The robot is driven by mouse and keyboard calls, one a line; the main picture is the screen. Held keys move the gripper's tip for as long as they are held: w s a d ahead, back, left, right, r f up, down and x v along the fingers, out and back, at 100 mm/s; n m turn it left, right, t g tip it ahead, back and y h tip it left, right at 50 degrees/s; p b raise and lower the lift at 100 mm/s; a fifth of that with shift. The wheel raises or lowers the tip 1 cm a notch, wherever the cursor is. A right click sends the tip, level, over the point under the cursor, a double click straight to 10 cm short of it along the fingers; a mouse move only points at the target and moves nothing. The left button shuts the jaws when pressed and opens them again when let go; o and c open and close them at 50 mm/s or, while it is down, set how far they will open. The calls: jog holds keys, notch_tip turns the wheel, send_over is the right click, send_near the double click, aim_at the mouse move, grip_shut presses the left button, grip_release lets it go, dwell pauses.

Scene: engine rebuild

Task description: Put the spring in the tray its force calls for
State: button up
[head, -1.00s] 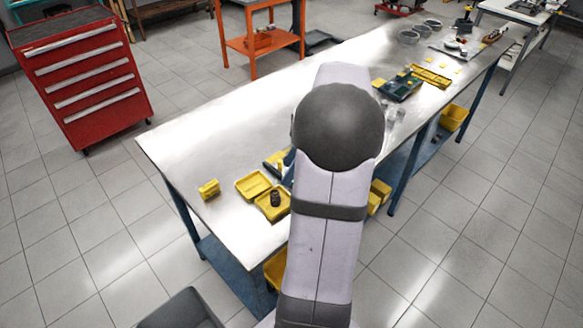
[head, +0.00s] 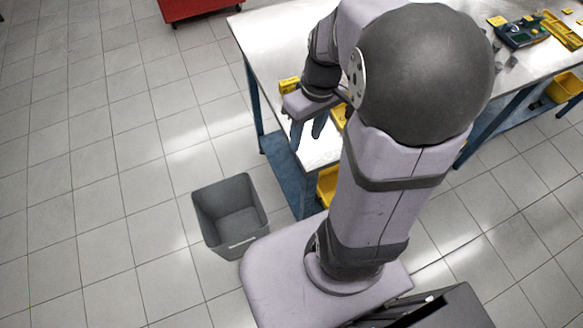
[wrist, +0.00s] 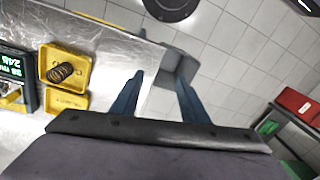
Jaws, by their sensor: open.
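The dark coil spring (wrist: 62,73) sits in a yellow tray (wrist: 80,60) on the bench, at the left of the wrist view. A second yellow tray (wrist: 66,101) beside it looks empty. A force tester with a green lit display (wrist: 11,65) is cut off at the left edge; its digits are hard to read. My gripper (wrist: 160,76) is open and empty, to the right of the trays and apart from them. In the head view my gripper (head: 308,131) hangs by the bench's front left corner. My arm hides the spring there and most of the trays.
A grey bin (head: 229,212) stands on the floor in front of the bench (head: 262,40). A small yellow box (head: 289,86) is near the bench's left edge. A red tool chest (head: 195,8) stands behind. More yellow bins (head: 327,185) sit under the bench.

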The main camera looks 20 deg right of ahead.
jog(key=s+a+f+m+h, duration=0.1)
jog(key=s+a+f+m, duration=0.1)
jog(key=s+a, duration=0.3)
jog(key=shift+s+a+f+m, duration=0.3)
jog(key=shift+s+a+f, duration=0.15)
jog(key=shift+a, duration=0.2)
dwell(0.8)
